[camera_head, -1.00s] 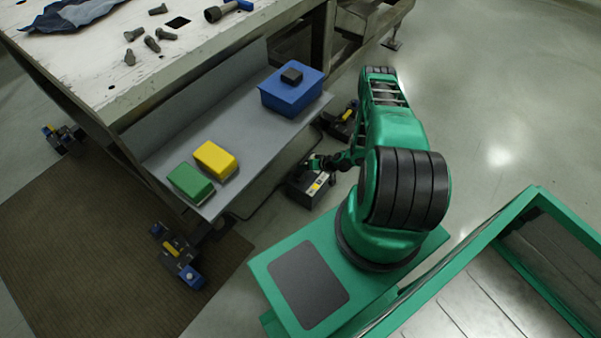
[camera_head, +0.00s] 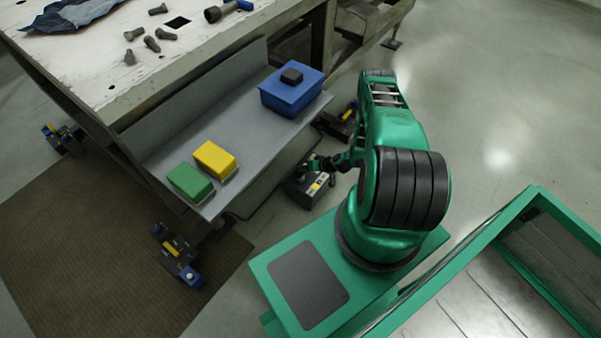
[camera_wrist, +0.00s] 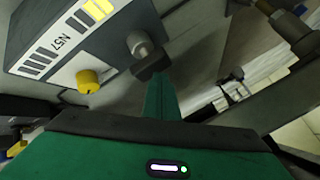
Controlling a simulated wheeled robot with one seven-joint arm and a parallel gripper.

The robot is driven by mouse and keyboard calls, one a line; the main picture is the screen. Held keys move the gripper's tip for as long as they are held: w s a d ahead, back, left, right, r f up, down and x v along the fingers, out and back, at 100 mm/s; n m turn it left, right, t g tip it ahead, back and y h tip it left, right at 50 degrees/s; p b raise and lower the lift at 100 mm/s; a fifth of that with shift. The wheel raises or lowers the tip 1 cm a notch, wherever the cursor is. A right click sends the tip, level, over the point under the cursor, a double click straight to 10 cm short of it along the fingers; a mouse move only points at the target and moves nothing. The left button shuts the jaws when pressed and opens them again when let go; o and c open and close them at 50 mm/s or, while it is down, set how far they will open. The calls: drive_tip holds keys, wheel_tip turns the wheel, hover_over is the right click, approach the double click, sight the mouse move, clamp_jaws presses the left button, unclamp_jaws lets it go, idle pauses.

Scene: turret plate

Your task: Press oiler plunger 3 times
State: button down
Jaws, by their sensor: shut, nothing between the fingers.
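The oiler appears to be the grey box (camera_head: 309,190) low beside the workbench, partly behind my arm in the head view. In the wrist view the box (camera_wrist: 60,45) fills the upper left, with a printed label, yellow marks and a yellow round knob (camera_wrist: 88,81). A grey metal cylinder (camera_wrist: 138,43), which looks like the plunger, sticks out of its face. My gripper (camera_wrist: 152,66) is shut and empty, its dark tip right at the cylinder's end. I cannot tell whether they touch. In the head view my gripper (camera_head: 318,166) is small and dark above the box.
The workbench's lower shelf (camera_head: 222,135) holds a green box (camera_head: 190,181), a yellow box (camera_head: 214,158) and a blue box (camera_head: 290,92). Bolts lie on the bench top (camera_head: 85,65). Black bench feet (camera_head: 178,257) stand near.

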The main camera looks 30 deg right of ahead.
sight(303, 172)
drive_tip(key=shift+f, duration=0.85)
idle(0.7)
drive_tip(key=shift+r, duration=0.15)
idle(0.3)
drive_tip(key=shift+r, duration=1.4)
drive_tip(key=shift+r, duration=2.5)
